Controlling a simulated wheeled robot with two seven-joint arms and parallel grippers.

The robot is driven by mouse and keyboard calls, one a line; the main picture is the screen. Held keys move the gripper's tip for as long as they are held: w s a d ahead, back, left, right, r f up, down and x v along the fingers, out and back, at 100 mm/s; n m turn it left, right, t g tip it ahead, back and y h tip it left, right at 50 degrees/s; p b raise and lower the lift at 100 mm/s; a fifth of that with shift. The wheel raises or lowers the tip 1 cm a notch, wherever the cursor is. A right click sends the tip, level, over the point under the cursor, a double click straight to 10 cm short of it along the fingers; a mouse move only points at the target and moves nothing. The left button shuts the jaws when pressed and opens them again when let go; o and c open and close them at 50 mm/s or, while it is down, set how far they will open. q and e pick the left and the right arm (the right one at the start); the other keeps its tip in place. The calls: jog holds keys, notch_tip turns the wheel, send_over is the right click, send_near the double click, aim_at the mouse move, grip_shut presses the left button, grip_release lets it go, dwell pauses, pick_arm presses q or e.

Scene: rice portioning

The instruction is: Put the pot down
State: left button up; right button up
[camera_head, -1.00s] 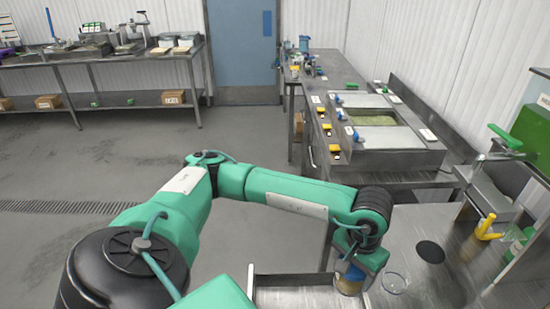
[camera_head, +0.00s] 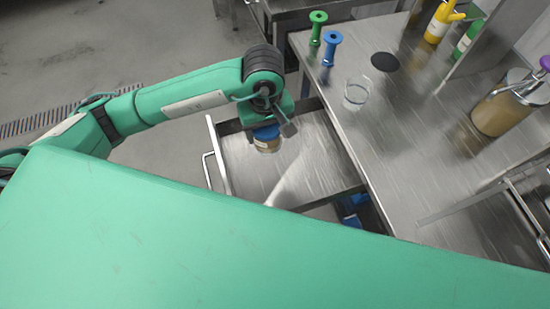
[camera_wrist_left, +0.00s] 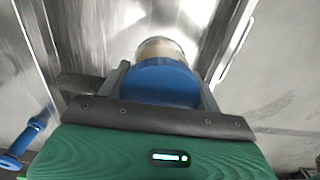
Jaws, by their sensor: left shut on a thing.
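The pot is a small jar with a blue top and a beige lower part (camera_head: 266,145). My left gripper (camera_head: 266,123) is shut on it and holds it over the open steel drawer (camera_head: 222,165), near the drawer's back left part in the head view. In the left wrist view the blue part of the pot (camera_wrist_left: 158,80) sits between the two fingers of the left gripper (camera_wrist_left: 161,90), with its beige end farther off. Whether the pot touches the drawer floor I cannot tell. My right gripper is not in view.
The steel table (camera_head: 390,130) adjoins the drawer's right side. On it stand a clear glass cup (camera_head: 356,93), a green-handled tool (camera_head: 317,30), a blue-handled tool (camera_head: 331,47), a yellow bottle (camera_head: 438,25) and a purple-topped container (camera_head: 500,112). The drawer floor around the pot looks empty.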

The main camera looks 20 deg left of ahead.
pick_arm(q)
notch_tip(320, 180, down, 15)
jog(key=p, duration=0.3)
jog(key=shift+f, duration=0.3)
jog(key=shift+f, duration=0.15)
jog(key=o, duration=1)
jog(key=shift+o, duration=0.2)
